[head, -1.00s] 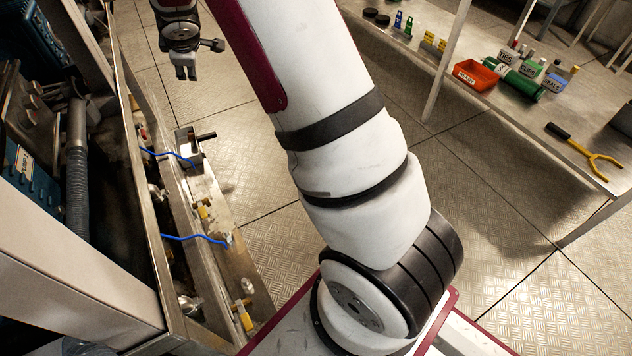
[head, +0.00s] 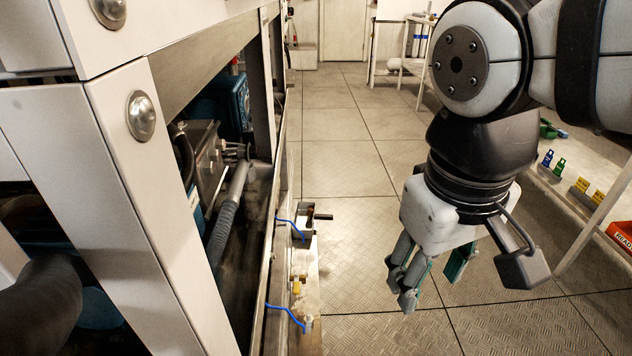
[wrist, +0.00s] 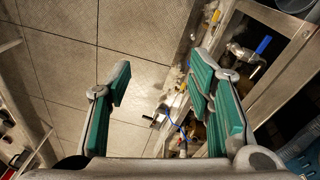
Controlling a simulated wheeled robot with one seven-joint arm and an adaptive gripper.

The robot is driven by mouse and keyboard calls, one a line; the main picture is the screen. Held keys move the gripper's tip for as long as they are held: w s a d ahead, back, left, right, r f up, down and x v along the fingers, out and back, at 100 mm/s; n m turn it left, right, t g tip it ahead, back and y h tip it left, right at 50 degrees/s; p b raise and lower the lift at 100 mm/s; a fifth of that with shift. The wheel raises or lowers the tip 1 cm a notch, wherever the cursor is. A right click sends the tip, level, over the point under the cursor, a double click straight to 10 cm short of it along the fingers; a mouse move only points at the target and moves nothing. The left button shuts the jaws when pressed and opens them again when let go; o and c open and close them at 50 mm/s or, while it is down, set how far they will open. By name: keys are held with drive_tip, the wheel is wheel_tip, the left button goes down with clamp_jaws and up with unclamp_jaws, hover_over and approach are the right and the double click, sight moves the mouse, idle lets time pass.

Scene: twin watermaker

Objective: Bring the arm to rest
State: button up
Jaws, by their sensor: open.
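My gripper (head: 432,282) hangs from my arm at the right of the head view, pointing down over the bare floor. Its fingers are apart and nothing is between them.
A machine frame (head: 150,190) with pipes and blue hoses stands close on the left.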

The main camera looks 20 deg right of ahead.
drive_tip(key=s+a+f+y, duration=0.1)
drive_tip(key=s+a, duration=0.2)
drive_tip(key=s, duration=0.2)
drive_tip(key=shift+s+g, duration=0.35)
drive_tip(key=shift+g, duration=0.05)
wheel_tip(320, 180, up, 34)
drive_tip(key=t+p, duration=0.4)
drive_tip(key=p, duration=2.8)
drive_tip(key=shift+d+n, duration=0.2)
drive_tip(key=shift+n, duration=0.1)
drive_tip(key=shift+w, duration=0.1)
